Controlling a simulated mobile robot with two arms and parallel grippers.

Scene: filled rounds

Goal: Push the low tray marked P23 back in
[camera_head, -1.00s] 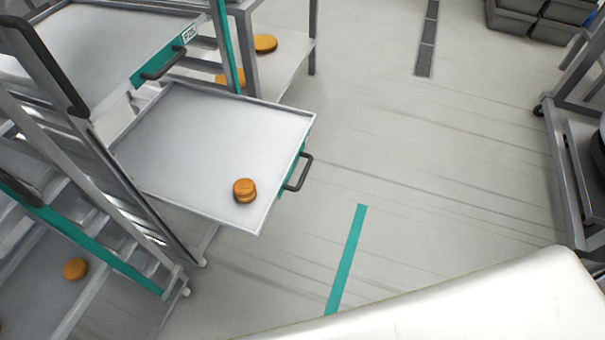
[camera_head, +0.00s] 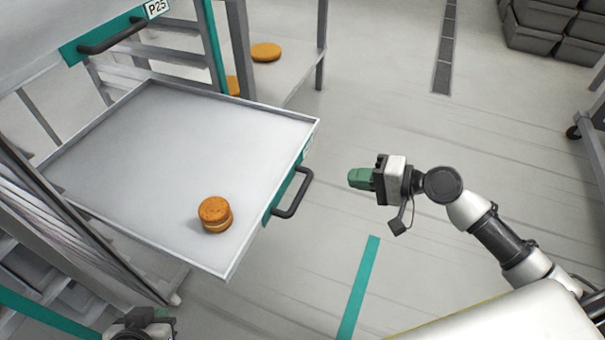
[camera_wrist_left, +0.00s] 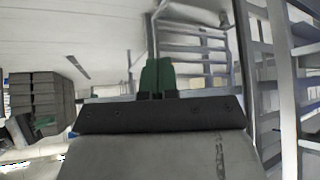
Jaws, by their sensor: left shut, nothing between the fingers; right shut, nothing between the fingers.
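A low tray (camera_head: 130,150) stands pulled out of the rack, with a teal front and a dark handle (camera_head: 293,193). Its label is edge-on and I cannot read it. A stack of round orange-brown pieces (camera_head: 215,214) sits on it near the front corner. My right gripper (camera_head: 360,178) is shut and empty, to the right of the handle and apart from it. Part of my left arm shows at the bottom left of the head view. In the left wrist view my left gripper (camera_wrist_left: 157,75) is shut and empty, its green fingers together.
A higher tray (camera_head: 50,25), also pulled out, has a label (camera_head: 157,8) that seems to read P25. Rack posts (camera_head: 215,50) stand behind. Another orange round (camera_head: 265,52) lies on a shelf at the back. Dark crates (camera_head: 545,30) stand top right.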

